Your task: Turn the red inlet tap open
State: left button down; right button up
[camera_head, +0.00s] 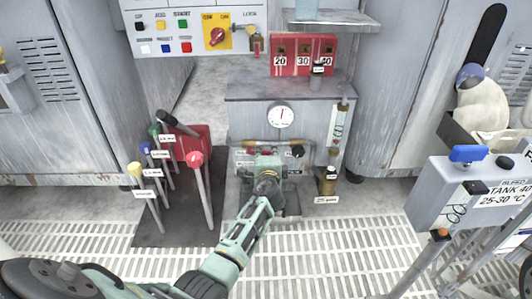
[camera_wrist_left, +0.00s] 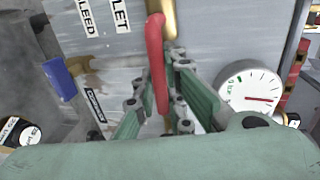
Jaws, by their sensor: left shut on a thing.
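The red inlet tap handle (camera_wrist_left: 156,50) is a long red lever in the left wrist view, beside a label ending in "LET" and next to a brass pipe. My left gripper (camera_wrist_left: 160,102) is shut on this lever, with one green finger on each side of it. In the head view my left gripper (camera_head: 267,165) is at the front of the low grey cabinet (camera_head: 245,115), below its dial gauge. There the gripper hides the red lever. My right gripper is not in view.
A white dial gauge (camera_wrist_left: 250,92) and a blue tap handle (camera_wrist_left: 59,78) flank the fingers. Several upright levers, one with a red knob (camera_head: 195,159), stand left of my arm. A grey tank box (camera_head: 440,200) stands at right. Open floor grating (camera_head: 330,250) lies between.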

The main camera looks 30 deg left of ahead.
pick_arm(q)
jog(key=c, duration=1.8)
grip_release()
jog(key=shift+f, duration=0.1)
jog(key=shift+d, duration=0.1)
jog(key=v, duration=1.2)
